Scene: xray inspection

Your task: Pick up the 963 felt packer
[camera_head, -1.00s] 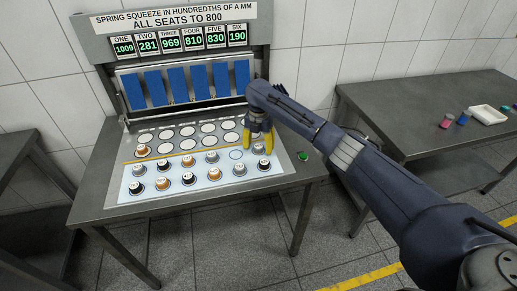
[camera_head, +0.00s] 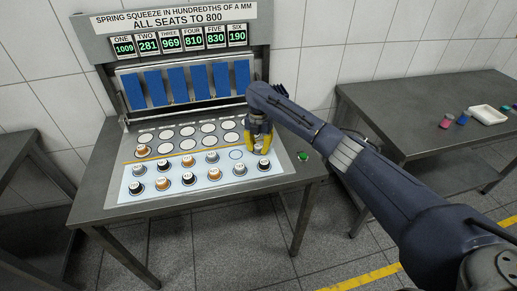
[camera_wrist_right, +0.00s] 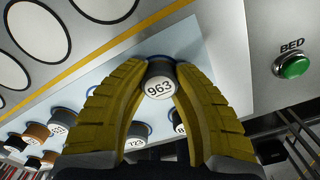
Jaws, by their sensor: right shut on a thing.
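The 963 felt packer (camera_wrist_right: 159,88) is a short dark cylinder with a white top marked 963. In the right wrist view it sits between the yellow fingertips of my right gripper (camera_wrist_right: 160,80), which are shut on it from both sides. In the head view my right gripper (camera_head: 260,142) is at the right end of the upper row of packers and mostly hides the packer. I cannot tell whether the packer touches the panel or is lifted. My left gripper is not in view.
Several other packers stand in two rows on the pale blue panel (camera_head: 205,193), close to the fingers. White empty seats (camera_head: 187,131) lie behind a yellow line. A green BED button (camera_wrist_right: 294,67) is to the right. A side table (camera_head: 410,110) holds a white tray (camera_head: 488,115).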

